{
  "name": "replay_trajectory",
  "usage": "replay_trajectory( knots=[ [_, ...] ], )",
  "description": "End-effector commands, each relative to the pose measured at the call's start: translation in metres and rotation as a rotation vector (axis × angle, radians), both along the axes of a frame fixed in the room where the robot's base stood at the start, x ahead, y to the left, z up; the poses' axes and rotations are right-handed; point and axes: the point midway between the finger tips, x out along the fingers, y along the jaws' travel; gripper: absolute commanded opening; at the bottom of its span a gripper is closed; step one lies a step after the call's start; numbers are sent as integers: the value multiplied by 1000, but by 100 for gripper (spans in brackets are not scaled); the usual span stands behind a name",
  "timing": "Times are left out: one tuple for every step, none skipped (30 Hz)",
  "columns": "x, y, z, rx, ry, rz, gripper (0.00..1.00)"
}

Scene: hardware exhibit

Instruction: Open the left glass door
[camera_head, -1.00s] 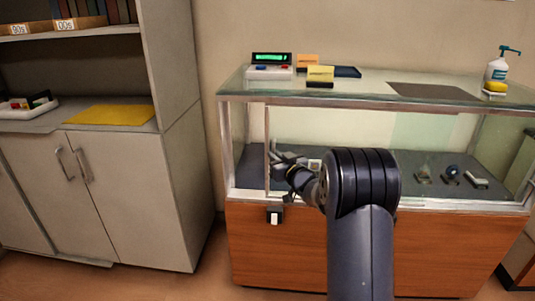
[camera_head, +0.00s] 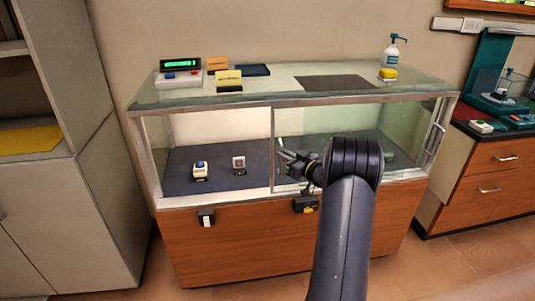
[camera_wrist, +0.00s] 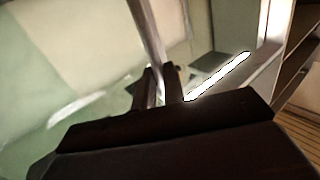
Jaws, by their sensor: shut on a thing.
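The left glass door (camera_head: 272,132) of the display case is a sliding pane. Its upright metal edge stands near the middle of the case front, and the left part of the front is open. My gripper (camera_head: 284,156) is at that upright edge, shut on it. In the wrist view the two fingers (camera_wrist: 160,82) close around the metal upright (camera_wrist: 146,35). My arm hides part of the right side of the case front.
The case (camera_head: 250,245) has a wooden base and a glass top (camera_head: 270,85) bearing a register (camera_head: 180,73) and a soap bottle (camera_head: 390,55). Small items (camera_head: 200,172) lie inside at left. A grey cabinet (camera_head: 60,215) stands left; a wooden counter (camera_head: 480,180) stands right.

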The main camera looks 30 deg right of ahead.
Motion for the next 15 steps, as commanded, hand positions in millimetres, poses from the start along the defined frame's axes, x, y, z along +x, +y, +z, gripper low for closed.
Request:
replay_trajectory(
  knots=[
    [-2, -6, 1, 0, 0, -1, 0],
    [-3, -8, 1, 0, 0, 0, 0],
    [-3, -10, 1, 0, -1, 0, 0],
    [-4, -12, 1, 0, -1, 0, 0],
    [-4, -13, 0, 0, -1, 0, 0],
    [-4, -14, 0, 0, -1, 0, 0],
    [-5, -14, 0, 0, -1, 1, 0],
    [-5, -15, 0, 0, -1, 1, 0],
    [-5, -15, 0, 0, -1, 1, 0],
    [-5, -15, 0, 0, -1, 1, 0],
    [-5, -15, 0, 0, -1, 1, 0],
    [-5, -15, 0, 0, -1, 1, 0],
    [-5, -15, 0, 0, -1, 1, 0],
    [-5, -15, 0, 0, -1, 1, 0],
    [-5, -15, 0, 0, -1, 0, 0]
  ],
)
